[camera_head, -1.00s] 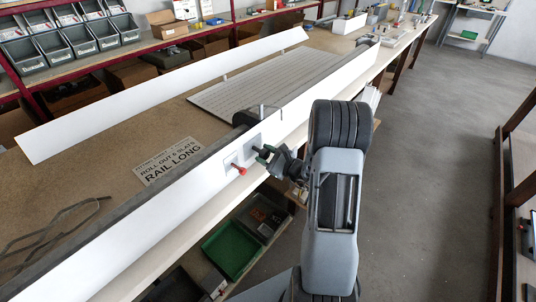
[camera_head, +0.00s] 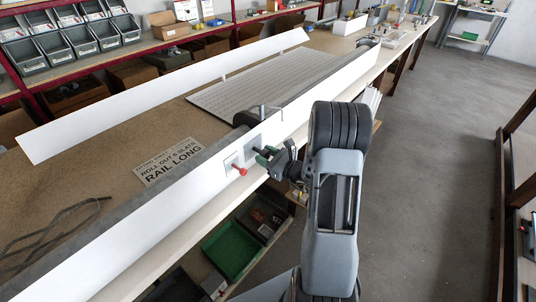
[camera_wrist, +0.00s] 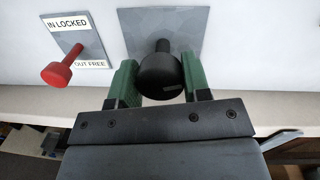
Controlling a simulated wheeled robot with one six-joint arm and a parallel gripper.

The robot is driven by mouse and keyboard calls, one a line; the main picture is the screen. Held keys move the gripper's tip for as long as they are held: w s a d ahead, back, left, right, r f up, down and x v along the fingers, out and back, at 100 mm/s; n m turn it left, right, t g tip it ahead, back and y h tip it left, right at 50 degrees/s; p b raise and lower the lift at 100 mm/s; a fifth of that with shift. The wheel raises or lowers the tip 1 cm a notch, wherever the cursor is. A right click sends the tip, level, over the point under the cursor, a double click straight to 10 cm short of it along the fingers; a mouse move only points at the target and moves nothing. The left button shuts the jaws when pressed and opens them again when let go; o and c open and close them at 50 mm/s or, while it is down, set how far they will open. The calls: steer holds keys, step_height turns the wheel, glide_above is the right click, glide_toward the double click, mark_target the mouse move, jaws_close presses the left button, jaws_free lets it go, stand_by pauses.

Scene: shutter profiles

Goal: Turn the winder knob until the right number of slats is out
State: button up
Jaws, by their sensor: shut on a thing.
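The black winder knob (camera_wrist: 161,76) sticks out from a grey plate (camera_wrist: 135,28) on the white front rail (camera_head: 150,218). My gripper (camera_wrist: 158,84) has its green fingers on either side of the knob and is shut on it. In the head view my gripper (camera_head: 267,156) reaches the rail from the right. A grey slatted sheet (camera_head: 262,84) lies flat on the bench behind the rail; its single slats are too fine to count. A sign (camera_head: 172,161) reads "ROLL OUT … SLATS, RAIL LONG"; its number is too small to read surely.
A red lever (camera_wrist: 64,66) stands left of the knob, on a plate marked "IN LOCKED" and "OUT FREE". A second white rail (camera_head: 165,92) lies across the bench behind. A dark cord (camera_head: 55,228) lies at left. A green bin (camera_head: 230,250) stands below the bench.

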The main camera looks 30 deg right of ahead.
steer(key=shift+w+d+r, duration=0.1)
steer(key=shift+w+r, duration=0.05)
steer(key=shift+r, duration=0.3)
steer(key=o, duration=0.7)
steer(key=shift+o, duration=1.1)
steer(key=shift+f, duration=0.2)
steer(key=shift+f, duration=0.1)
steer(key=b+v, duration=0.2)
steer(key=v, duration=1.2)
steer(key=shift+w+f, duration=0.1)
